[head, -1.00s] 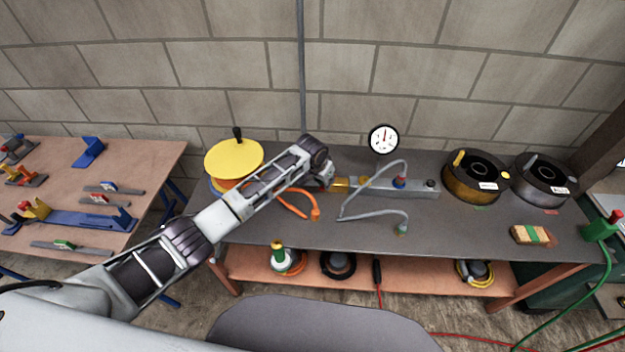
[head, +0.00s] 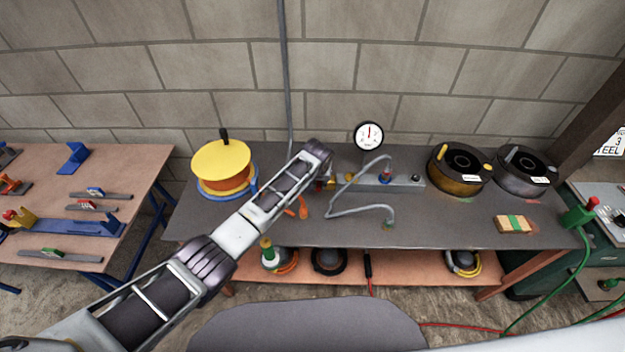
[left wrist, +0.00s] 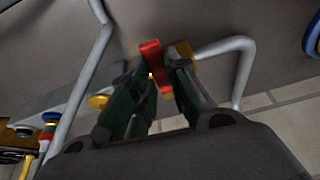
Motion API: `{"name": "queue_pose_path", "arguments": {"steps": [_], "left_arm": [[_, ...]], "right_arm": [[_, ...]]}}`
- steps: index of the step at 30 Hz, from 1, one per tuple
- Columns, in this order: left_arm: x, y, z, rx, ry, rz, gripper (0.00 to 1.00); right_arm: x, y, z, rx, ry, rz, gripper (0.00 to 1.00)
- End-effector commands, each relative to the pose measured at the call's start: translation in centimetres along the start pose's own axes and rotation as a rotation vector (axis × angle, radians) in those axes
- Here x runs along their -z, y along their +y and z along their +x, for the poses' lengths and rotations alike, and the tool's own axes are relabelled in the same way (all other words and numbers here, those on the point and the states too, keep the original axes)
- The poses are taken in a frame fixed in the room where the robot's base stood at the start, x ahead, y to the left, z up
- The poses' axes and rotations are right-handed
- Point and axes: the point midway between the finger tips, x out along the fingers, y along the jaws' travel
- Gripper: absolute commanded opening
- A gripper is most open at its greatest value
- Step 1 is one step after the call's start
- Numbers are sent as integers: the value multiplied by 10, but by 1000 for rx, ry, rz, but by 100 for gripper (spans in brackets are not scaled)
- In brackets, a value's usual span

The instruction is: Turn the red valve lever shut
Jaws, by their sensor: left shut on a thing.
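The red valve lever (left wrist: 153,62) shows in the left wrist view between the two dark fingertips of my left gripper (left wrist: 160,80). The gripper is shut on it. A brass valve body (left wrist: 183,52) is right behind the lever, with a grey pipe beside it. In the head view my left gripper (head: 326,180) reaches the valve at the left end of the grey manifold (head: 400,182). My arm hides most of the lever there. My right gripper is not in view.
A pressure gauge (head: 369,135) stands above the manifold, and a grey hose (head: 345,211) curls on the dark bench in front. A yellow-topped reel (head: 222,160) stands left of my arm. Two spools (head: 458,170) are at the right. The bench front has free room.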

Motion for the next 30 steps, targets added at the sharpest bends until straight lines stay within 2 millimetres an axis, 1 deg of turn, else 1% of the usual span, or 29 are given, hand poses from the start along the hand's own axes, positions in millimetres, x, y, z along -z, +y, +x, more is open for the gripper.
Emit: {"name": "queue_pose_path", "arguments": {"steps": [2,8,25,26,30], "left_arm": [[0,6,-1,8,-2,-25,0],[0,11,0,30,-2,-76,0],[0,12,1,41,-2,-103,0],[0,12,1,41,-2,-103,21],[0,12,1,41,-1,-102,39]], "right_arm": [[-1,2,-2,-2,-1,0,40],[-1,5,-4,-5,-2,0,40],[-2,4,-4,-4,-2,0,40],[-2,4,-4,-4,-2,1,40],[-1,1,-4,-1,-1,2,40]]}}
